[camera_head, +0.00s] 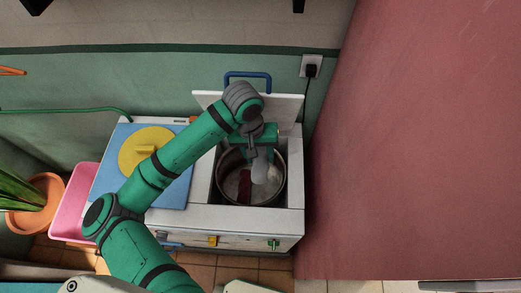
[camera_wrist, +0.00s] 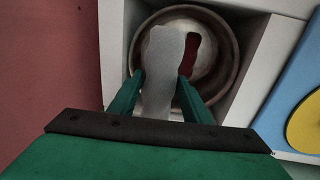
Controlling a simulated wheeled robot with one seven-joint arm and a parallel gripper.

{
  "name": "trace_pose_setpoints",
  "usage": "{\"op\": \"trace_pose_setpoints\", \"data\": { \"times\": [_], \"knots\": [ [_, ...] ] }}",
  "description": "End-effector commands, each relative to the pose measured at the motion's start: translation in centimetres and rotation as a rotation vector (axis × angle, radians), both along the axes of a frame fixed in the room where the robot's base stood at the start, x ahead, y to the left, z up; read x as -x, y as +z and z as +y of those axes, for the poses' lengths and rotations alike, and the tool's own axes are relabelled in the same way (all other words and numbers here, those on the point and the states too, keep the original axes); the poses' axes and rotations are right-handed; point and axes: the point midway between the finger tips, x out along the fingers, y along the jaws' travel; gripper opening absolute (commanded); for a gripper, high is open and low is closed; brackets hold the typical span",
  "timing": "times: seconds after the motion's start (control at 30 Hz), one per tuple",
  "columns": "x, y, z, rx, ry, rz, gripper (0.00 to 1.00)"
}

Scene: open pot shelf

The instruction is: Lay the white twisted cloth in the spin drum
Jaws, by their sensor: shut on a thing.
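The white twisted cloth (camera_wrist: 160,78) is between the fingers of my gripper (camera_wrist: 166,82), which is shut on it, in the wrist view. In the head view the cloth (camera_head: 260,171) hangs from my gripper (camera_head: 259,152) over the open spin drum (camera_head: 279,190). The round metal drum also shows below the cloth in the wrist view (camera_wrist: 222,75). A dark red piece (camera_head: 244,186) lies inside the drum beside the cloth, and it shows right of the cloth in the wrist view (camera_wrist: 190,55). Whether the cloth touches the drum bottom, I cannot tell.
A raised white lid (camera_head: 287,104) stands behind the drum. Left of it is a blue top with a yellow round lid (camera_head: 138,147). A pink tub (camera_head: 72,207) and a potted plant (camera_head: 36,196) stand farther left. A red wall (camera_head: 410,140) is close on the right.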

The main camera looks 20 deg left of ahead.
Motion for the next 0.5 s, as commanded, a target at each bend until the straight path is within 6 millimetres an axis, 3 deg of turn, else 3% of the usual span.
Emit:
{"op": "trace_pose_setpoints", "data": {
  "times": [0.5],
  "knots": [
    [0.0, -5.4, -0.1, 0.003, 0.001, 0.001, 0.16]
  ]
}}
